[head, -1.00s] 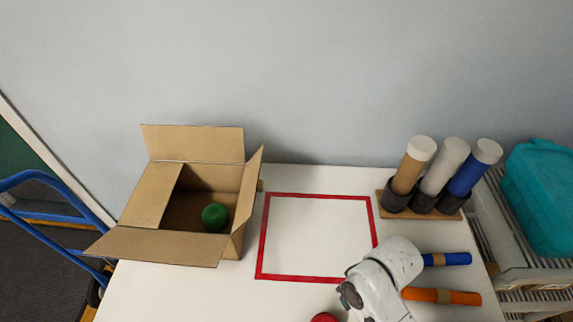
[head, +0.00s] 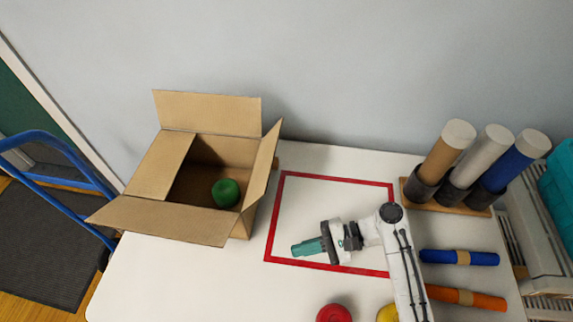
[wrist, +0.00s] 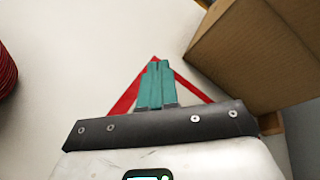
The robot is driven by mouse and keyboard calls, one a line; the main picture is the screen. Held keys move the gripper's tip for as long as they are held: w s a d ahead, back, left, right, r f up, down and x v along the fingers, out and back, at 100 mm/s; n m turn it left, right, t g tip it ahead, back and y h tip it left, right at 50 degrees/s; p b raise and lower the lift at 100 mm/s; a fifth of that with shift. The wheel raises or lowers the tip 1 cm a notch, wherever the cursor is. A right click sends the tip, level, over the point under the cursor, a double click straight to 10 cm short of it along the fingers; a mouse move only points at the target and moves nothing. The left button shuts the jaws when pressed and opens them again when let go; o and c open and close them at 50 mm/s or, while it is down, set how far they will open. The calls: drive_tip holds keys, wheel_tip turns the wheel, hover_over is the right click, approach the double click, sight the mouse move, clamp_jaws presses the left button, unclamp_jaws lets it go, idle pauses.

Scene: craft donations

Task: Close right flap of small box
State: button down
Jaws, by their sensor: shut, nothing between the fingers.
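The small cardboard box (head: 242,226) stands at the table's left with its top open. Its right flap (head: 263,165) stands up steeply, leaning outward a little. The left flap (head: 158,168) lies inward over part of the opening. The back flap (head: 208,112) stands up and the front flap (head: 160,221) slopes outward. A green ball (head: 226,193) is inside. My gripper (head: 296,248) is right of the box, over the red square, apart from the flap. Its teal fingers (wrist: 156,66) are together and empty. The wrist view shows the box side (wrist: 255,55) at upper right.
A red outlined square (head: 330,180) is taped right of the box. A holder (head: 440,195) with three upright rolls stands at back right. A blue roll (head: 460,257), an orange roll (head: 466,298), a red item (head: 334,313) and a yellow item (head: 387,313) lie in front.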

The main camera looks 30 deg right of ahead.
sight(273, 156)
drive_tip(key=w+r+m+t+y, duration=0.1)
drive_tip(key=w+d+r+m+t+y+b, duration=0.1)
drive_tip(key=w+m, duration=0.1)
drive_tip(key=w+d+r+m+t+y, duration=0.1)
drive_tip(key=w, duration=0.1)
drive_tip(key=shift+d+r, duration=0.15)
drive_tip(key=shift+r, duration=0.15)
drive_tip(key=w+d+r+m+t+y+b, duration=0.2)
drive_tip(key=w+d+r+m+t+y, duration=0.15)
drive_tip(key=d+r+m+t, duration=0.35)
drive_tip(key=shift+g, duration=0.3)
drive_tip(key=p+x, duration=0.3)
drive_tip(key=x, duration=0.7)
drive_tip(key=shift+w+r, duration=0.1)
drive_tip(key=shift+w, duration=0.2)
drive_tip(key=shift+w+r+h, duration=0.1)
drive_tip(key=shift+r+h, duration=0.05)
drive_tip(key=shift+h, duration=0.1)
